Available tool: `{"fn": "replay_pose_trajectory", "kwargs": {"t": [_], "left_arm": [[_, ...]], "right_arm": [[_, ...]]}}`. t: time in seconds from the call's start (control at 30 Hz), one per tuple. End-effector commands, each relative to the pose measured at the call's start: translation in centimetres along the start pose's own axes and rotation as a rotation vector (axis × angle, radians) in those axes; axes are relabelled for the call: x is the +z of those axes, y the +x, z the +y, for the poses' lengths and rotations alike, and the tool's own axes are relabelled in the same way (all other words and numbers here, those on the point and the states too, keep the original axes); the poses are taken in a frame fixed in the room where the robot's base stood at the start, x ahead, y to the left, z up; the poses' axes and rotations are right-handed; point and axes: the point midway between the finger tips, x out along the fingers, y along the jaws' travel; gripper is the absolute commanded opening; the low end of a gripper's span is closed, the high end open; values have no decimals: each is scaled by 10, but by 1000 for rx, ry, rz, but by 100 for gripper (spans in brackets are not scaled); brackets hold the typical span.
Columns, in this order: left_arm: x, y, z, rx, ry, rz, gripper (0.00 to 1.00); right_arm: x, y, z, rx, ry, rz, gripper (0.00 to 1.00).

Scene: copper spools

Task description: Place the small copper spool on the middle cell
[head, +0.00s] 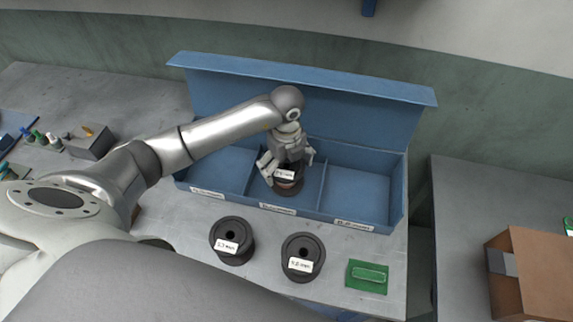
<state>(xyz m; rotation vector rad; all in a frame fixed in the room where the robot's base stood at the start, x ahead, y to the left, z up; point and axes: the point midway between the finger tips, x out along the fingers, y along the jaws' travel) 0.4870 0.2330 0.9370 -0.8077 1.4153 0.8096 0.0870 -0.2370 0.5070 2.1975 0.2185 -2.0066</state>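A small dark spool with a white label and a band of copper (288,186) is in the middle cell of the blue box (250,208). My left gripper (287,165) is above it in the same cell, pointing down. Its fingers are spread wider than the spool, one on each side, and look open. The gripper hides the top of the spool, and whether a finger touches it is hard to tell. The left cell and the right cell (352,195) look empty. My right gripper is not in view.
Two larger black labelled spools (232,241) (303,257) stand on the table in front of the box. The box's raised lid (330,105) stands behind the cells. A cardboard box (540,270) is on the right table.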

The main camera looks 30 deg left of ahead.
Motion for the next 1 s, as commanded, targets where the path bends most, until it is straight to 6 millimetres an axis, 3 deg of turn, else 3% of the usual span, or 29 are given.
{"fn": "replay_pose_trajectory", "kwargs": {"t": [0.47,0.8,1.0], "left_arm": [[0,-8,-1,-2,1,-1,100],[0,-62,-1,-4,1,-2,100],[0,-77,0,0,-1,-1,100]], "right_arm": [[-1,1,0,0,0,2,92],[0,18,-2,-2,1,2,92],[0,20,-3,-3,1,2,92]]}}
